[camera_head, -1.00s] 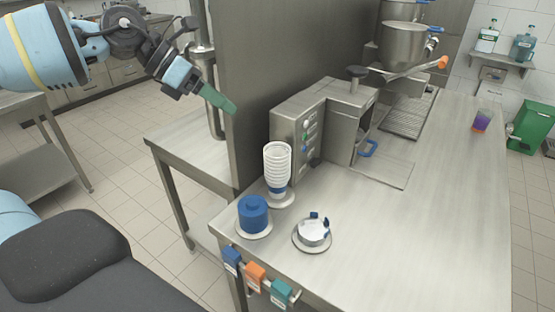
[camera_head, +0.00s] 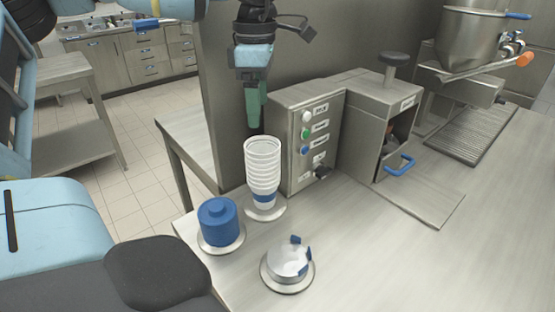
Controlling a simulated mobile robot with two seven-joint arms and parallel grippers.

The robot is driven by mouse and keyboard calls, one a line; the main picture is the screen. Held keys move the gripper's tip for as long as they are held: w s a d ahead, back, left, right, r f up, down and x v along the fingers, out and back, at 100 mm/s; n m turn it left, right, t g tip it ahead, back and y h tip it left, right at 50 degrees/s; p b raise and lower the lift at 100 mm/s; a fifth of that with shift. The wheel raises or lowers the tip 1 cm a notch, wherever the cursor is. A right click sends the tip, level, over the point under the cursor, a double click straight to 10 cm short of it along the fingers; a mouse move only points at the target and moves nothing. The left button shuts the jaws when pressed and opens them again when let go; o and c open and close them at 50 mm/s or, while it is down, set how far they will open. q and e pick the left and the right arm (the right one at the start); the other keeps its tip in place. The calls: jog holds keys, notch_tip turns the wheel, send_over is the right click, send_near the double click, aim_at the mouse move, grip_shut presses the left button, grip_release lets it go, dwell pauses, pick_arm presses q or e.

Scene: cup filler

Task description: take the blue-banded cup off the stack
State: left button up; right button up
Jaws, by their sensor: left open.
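The stack of white cups (camera_head: 262,165) stands upright on a round base at the left side of the metal counter. A blue band (camera_head: 264,197) shows low on the stack, on the lowest cup. My left gripper (camera_head: 254,122) points down just above the top of the stack, with green fingers. It is open and holds nothing; the gap between its fingers is hard to see from here. It looks apart from the cups. My right gripper is not in view.
A blue lidded container (camera_head: 217,222) stands on a disc left of the stack. A silver round piece with blue clips (camera_head: 287,262) sits in front. The control box (camera_head: 307,140) is close on the right. The counter's right front is clear.

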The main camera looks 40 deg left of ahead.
aim_at(262, 144)
pick_arm(q)
jog(key=shift+f, duration=0.85)
jog(key=shift+w+f+p, duration=0.15)
jog(key=shift+f+p, duration=0.05)
jog(key=shift+f, duration=1.3)
jog(key=shift+w+f+p, duration=0.15)
jog(key=shift+f+p, duration=0.05)
jog(key=shift+f, duration=1.3)
jog(key=c, duration=1)
